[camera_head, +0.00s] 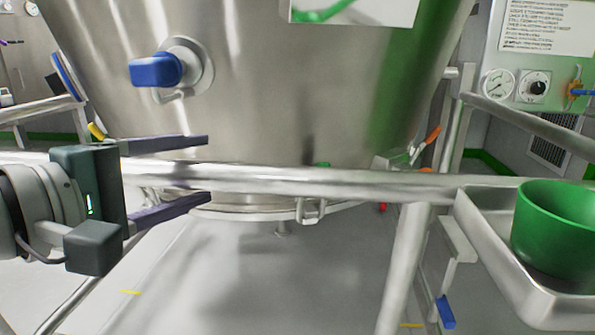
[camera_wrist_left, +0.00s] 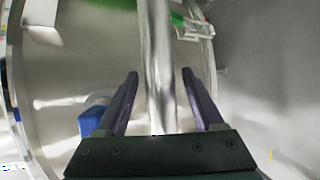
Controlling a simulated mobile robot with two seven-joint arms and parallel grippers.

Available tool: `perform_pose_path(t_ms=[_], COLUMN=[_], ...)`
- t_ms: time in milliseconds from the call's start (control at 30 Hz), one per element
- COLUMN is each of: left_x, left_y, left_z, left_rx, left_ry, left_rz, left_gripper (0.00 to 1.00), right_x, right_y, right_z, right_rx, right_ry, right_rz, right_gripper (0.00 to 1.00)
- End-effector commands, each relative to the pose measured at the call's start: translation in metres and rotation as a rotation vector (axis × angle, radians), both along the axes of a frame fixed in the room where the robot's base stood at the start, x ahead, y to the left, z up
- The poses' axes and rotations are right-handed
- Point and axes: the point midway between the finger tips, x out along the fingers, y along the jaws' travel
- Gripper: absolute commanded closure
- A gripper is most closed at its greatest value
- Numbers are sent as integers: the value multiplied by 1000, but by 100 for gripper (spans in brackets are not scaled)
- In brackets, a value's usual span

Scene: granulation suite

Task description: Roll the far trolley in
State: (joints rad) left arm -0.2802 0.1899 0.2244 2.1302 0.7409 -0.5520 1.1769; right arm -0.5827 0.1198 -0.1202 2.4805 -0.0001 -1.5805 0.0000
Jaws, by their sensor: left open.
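A large steel conical vessel (camera_head: 260,110) sits in a tubular frame that looks like the trolley. The frame's horizontal push rail (camera_head: 350,183) crosses the head view in front of the vessel. My left gripper (camera_head: 208,168) comes in from the left, open, with one dark finger above the rail and one below. In the left wrist view the rail (camera_wrist_left: 159,50) runs between the two spread fingers of the gripper (camera_wrist_left: 160,74), with gaps on both sides. My right gripper is not in view.
A blue knob (camera_head: 155,70) sticks out of the vessel wall above my left gripper. A steel tray (camera_head: 490,245) with a green bowl (camera_head: 560,235) is at the right. A gauge panel (camera_head: 530,85) stands behind. Grey floor (camera_head: 250,290) shows below the rail.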

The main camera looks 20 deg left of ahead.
Motion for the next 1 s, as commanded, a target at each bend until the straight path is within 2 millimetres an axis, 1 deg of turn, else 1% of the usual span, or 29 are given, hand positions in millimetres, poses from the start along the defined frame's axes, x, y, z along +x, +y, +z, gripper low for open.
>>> perform_pose_path(t_ms=[33,100,200,300,567,1000], left_x=[7,14,20,23,24,24], left_y=[-1,-2,-4,-4,-4,-4], left_z=[-3,-4,-5,-5,-5,-5], left_rx=[0,0,0,0,0,1], left_ry=[-3,-2,-1,0,1,1], left_rz=[0,0,0,-1,-1,0], left_gripper=[31,31,31,31,32,82], right_x=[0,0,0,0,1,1], right_y=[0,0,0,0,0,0], right_z=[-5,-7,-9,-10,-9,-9], right_rx=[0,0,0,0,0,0], right_ry=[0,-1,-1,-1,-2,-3], right_rz=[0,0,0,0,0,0], right_gripper=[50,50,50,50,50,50])
